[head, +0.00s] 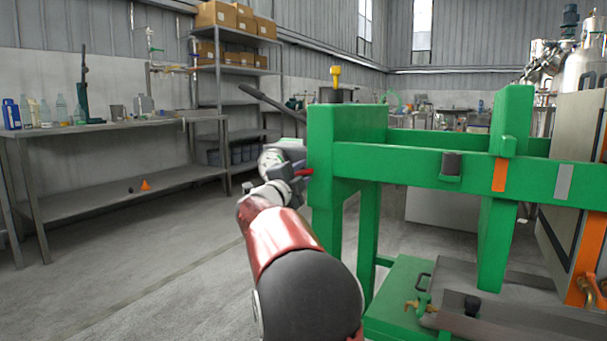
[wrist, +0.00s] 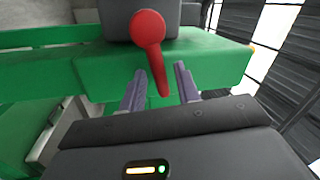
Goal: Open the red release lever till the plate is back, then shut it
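The red release lever (wrist: 150,40) hangs from a dark grey housing (wrist: 190,20) on the green frame in the wrist view. Its narrow end points down toward my gripper. My gripper (wrist: 161,72) is open, with one finger on each side of the lever's lower end; I see gaps and cannot tell if either finger touches it. In the head view a small red piece, likely the lever (head: 303,172), shows at the left end of the green frame (head: 345,150), beside my wrist. My fingers are hidden there. I cannot tell which part is the plate.
A tilted grey panel (head: 570,160) stands at the right. A steel bench (head: 110,125) stands at the left; the floor between is clear.

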